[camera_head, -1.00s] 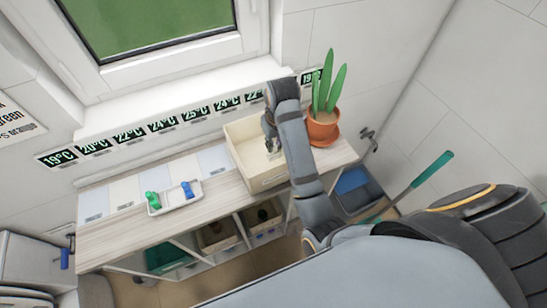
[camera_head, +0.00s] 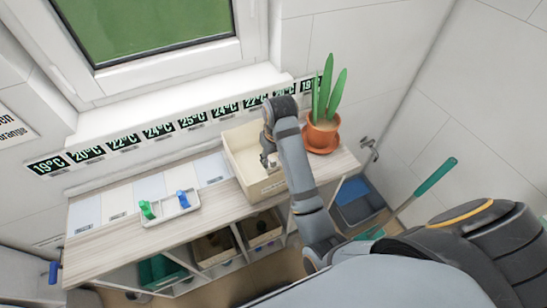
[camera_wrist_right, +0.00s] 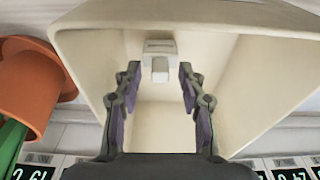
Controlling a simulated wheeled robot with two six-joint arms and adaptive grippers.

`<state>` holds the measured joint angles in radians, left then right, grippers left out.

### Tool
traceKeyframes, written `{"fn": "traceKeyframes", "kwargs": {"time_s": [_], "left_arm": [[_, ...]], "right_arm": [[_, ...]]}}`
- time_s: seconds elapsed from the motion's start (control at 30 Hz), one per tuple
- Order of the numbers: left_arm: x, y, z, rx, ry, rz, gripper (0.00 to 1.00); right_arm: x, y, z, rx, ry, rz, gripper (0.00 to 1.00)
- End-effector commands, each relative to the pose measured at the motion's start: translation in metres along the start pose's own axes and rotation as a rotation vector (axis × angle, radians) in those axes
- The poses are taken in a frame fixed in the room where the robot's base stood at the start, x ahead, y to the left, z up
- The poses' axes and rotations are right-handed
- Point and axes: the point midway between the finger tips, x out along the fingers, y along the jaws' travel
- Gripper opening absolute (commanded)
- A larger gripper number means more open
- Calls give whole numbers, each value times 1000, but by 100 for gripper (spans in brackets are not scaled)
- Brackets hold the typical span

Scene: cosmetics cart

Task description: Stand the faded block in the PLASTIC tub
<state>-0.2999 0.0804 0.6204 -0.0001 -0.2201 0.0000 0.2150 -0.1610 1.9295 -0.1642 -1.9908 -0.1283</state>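A cream bin (camera_head: 263,188) stands on the counter beside the potted plant. My right gripper (camera_head: 268,161) reaches down into it. In the right wrist view the gripper (camera_wrist_right: 159,80) is open, its two fingers apart with a gap between them. A small pale, T-shaped item (camera_wrist_right: 160,60) shows beyond the fingertips inside the bin; I cannot tell if it is the faded block or if it is touched. The lettering on the bin is too small to read, so I cannot tell which container is the PLASTIC tub. My left gripper is not in view.
A white tray (camera_head: 172,219) holds green and blue items on the counter (camera_head: 110,245). The potted plant (camera_head: 321,135) stands close right of the bin. Below are a green bin (camera_head: 160,270) and brownish bins (camera_head: 213,247). A blue container (camera_head: 357,205) stands at the right.

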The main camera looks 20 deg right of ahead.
Motion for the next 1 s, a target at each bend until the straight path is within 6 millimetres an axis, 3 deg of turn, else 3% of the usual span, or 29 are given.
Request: {"fn": "traceKeyframes", "kwargs": {"time_s": [0.3,0.47,0.8,1.0], "left_arm": [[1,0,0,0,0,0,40],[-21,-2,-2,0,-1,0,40],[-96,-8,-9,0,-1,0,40],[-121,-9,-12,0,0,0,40]], "right_arm": [[-5,0,-1,0,3,0,40],[-27,0,-2,0,1,-1,40],[-101,0,-2,0,0,-1,40],[-125,0,-1,1,1,-1,40]]}}
